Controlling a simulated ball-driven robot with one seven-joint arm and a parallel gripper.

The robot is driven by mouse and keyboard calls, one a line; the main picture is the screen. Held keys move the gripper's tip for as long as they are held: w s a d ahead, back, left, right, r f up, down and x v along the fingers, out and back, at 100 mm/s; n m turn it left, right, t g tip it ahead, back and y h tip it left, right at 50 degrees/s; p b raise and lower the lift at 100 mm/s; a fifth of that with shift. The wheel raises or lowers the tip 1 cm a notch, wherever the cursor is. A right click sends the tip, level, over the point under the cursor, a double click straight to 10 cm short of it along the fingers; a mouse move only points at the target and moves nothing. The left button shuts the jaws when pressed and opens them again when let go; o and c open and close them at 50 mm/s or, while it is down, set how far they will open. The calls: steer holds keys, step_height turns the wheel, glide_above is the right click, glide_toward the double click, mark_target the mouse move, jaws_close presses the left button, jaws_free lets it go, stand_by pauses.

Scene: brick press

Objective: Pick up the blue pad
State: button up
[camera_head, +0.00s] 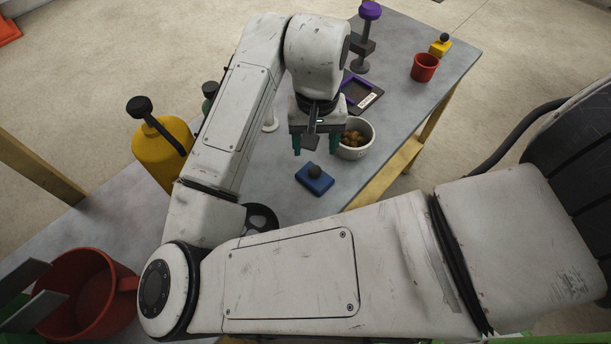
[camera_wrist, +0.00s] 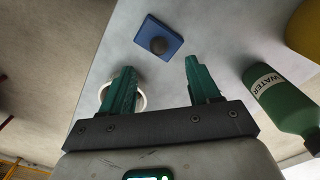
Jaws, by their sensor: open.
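The blue pad (camera_head: 314,181) is a small flat block with a dark round knob on top. It lies on the grey table near the bowl. In the wrist view the blue pad (camera_wrist: 161,37) shows beyond the fingertips, roughly between them and apart from both. My gripper (camera_head: 311,146) has teal fingers and is open and empty, above and behind the pad in the head view. Its spread fingers (camera_wrist: 158,68) also show in the wrist view.
A white bowl (camera_head: 369,140) of brown lumps stands right of my gripper. A press with a purple knob (camera_head: 369,11), a dark tray (camera_head: 352,105), a red cup (camera_head: 424,67) and a yellow pad (camera_head: 440,48) stand farther back. A green water bottle (camera_wrist: 282,98) and a yellow canister (camera_head: 160,154) stand left.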

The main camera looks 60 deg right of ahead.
mark_target(315, 169)
step_height(315, 169, down, 10)
steer(key=shift+s+d+r+p, duration=0.1)
steer(key=shift+p, duration=0.2)
stand_by(0.3)
jaws_close()
stand_by(0.5)
